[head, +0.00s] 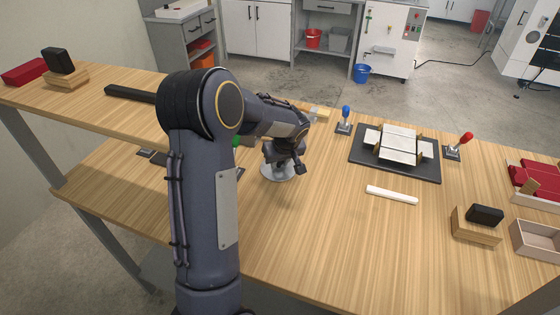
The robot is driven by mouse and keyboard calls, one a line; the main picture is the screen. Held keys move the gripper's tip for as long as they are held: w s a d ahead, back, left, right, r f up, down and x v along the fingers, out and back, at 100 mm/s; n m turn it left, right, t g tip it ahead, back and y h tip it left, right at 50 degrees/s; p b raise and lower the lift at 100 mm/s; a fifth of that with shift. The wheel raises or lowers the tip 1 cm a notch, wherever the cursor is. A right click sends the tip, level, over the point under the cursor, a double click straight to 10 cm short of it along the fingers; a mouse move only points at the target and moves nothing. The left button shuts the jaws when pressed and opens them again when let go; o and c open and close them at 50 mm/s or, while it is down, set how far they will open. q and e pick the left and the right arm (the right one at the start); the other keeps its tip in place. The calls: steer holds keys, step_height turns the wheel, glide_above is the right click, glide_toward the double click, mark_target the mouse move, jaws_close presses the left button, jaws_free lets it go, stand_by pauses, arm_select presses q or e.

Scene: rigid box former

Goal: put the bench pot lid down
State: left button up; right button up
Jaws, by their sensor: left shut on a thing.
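The pot lid (270,175) looks like a pale round disc beneath my left gripper, at the middle of the wooden bench. My left gripper (284,163) points down over it and is shut on it, though the fingers and the lid's grip hide much of the contact. I cannot tell whether the disc touches the bench top or hangs just above it. My left arm crosses the view and hides part of the bench behind it. My right gripper is not in view.
A black board with a white box form (398,143) lies to the right, between a blue-knobbed lever (345,119) and a red-knobbed lever (459,146). A white bar (391,195) lies in front. A wooden block with a black pad (476,225) and a tray (537,240) stand at right. Front-middle bench is clear.

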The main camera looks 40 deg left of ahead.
arm_select(q)
steer(key=shift+f, duration=0.1)
steer(key=shift+f, duration=0.15)
steer(key=o, duration=1)
steer(key=shift+r, duration=0.3)
steer(key=v, duration=1.1)
steer(key=s+d+m+t+h, duration=0.1)
steer(key=s+d+m+h, duration=0.2)
steer(key=s+d, duration=0.6)
steer(key=s+d+m+t+h, duration=0.2)
steer(key=s+d+m+h, duration=0.2)
steer(key=s, duration=1.2)
steer(key=d+m, duration=0.3)
steer(key=d, duration=0.2)
steer(key=shift+h+b, duration=0.3)
